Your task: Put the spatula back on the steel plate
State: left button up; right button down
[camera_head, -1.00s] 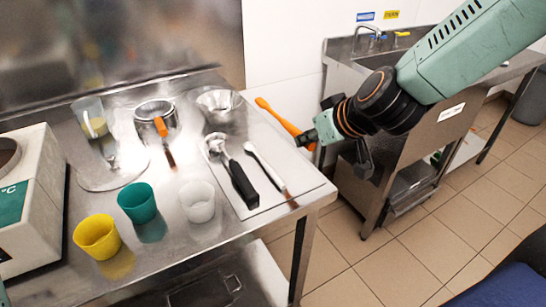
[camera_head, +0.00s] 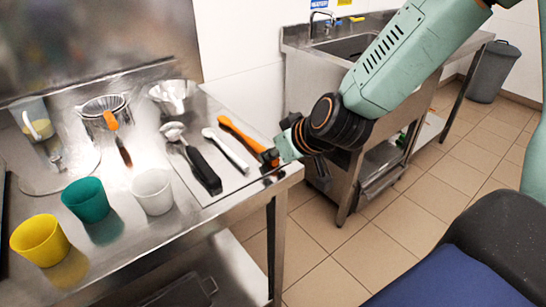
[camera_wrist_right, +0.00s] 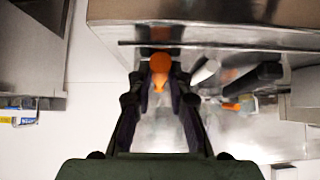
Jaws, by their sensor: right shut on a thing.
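The orange spatula (camera_head: 238,134) is held in my right gripper (camera_head: 274,158), which is shut on its near end. It extends back and left over the right side of the steel plate (camera_head: 239,184), beside a white-handled tool (camera_head: 226,150). I cannot tell whether it touches the plate. In the right wrist view, the spatula (camera_wrist_right: 160,66) shows end-on between the dark fingers of my right gripper (camera_wrist_right: 160,80). My left gripper is in neither view.
A black-handled scoop (camera_head: 200,168) lies on the plate. A white cup (camera_head: 152,190), green cup (camera_head: 85,199) and yellow cup (camera_head: 40,240) stand to the left. Metal bowls (camera_head: 172,95) are behind. A sink unit (camera_head: 330,75) stands right, past a floor gap.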

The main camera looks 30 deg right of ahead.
jog(key=shift+w, duration=0.2)
jog(key=c, duration=1.7)
grip_release()
jog(key=o, duration=0.4)
jog(key=shift+s+r, duration=0.2)
jog(key=shift+s, duration=0.2)
jog(key=shift+o, duration=0.2)
jog(key=shift+w+f, duration=0.2)
jog(key=shift+w, duration=0.15)
jog(key=p+v, duration=0.2)
jog(key=v, duration=0.1)
jog(key=shift+r+p, duration=0.15)
jog(key=shift+p, duration=0.15)
jog(key=shift+s+d+r+p, duration=0.1)
jog(key=shift+s+r+p, duration=0.45)
jog(key=shift+p, duration=0.25)
jog(key=p+v, duration=0.7)
jog(key=p, duration=0.5)
jog(key=shift+s+p, duration=0.35)
jog(key=shift+s, duration=0.05)
